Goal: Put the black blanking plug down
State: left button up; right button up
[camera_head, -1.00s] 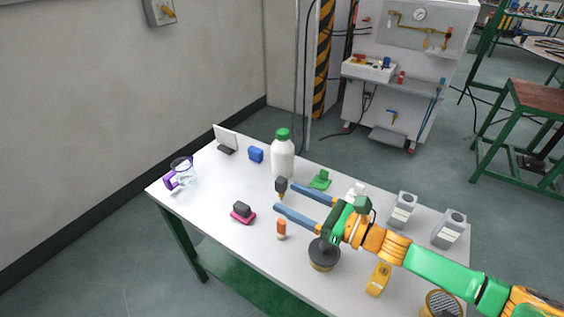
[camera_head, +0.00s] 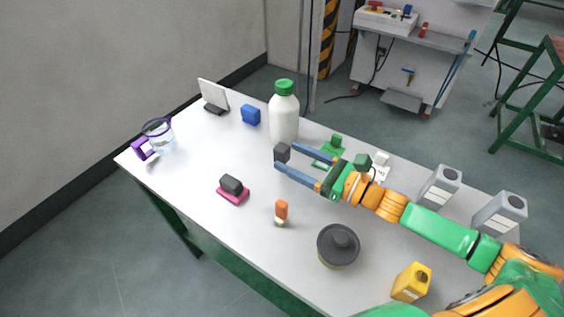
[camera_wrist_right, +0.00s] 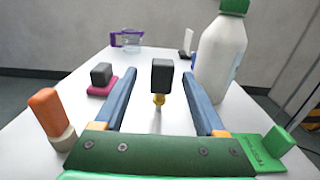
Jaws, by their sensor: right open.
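The black blanking plug (camera_head: 282,152) is a dark block at the tips of my right gripper (camera_head: 284,157). In the right wrist view the plug (camera_wrist_right: 162,73) stands upright on a brass stem (camera_wrist_right: 158,100) between the two blue fingers. The right gripper (camera_wrist_right: 159,80) is open, with a gap on both sides of the plug. The stem's lower end seems to meet the white table (camera_head: 190,150), but contact is hard to tell. My left gripper is not in view.
Behind the plug stands a white bottle (camera_head: 283,118) with a green cap. A dark block on a pink base (camera_head: 234,195) and an orange piece (camera_head: 281,210) are nearer. A green piece (camera_head: 336,141) lies beside the right arm. The table's left middle is clear.

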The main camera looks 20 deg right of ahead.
aim_at(276, 147)
jog(key=shift+r+x, duration=0.2)
jog(key=shift+x, duration=0.7)
jog(key=x, duration=0.5)
jog(key=shift+w+d+p, duration=0.1)
jog(key=shift+w+p, duration=0.05)
jog(key=shift+p, duration=0.2)
grip_shut()
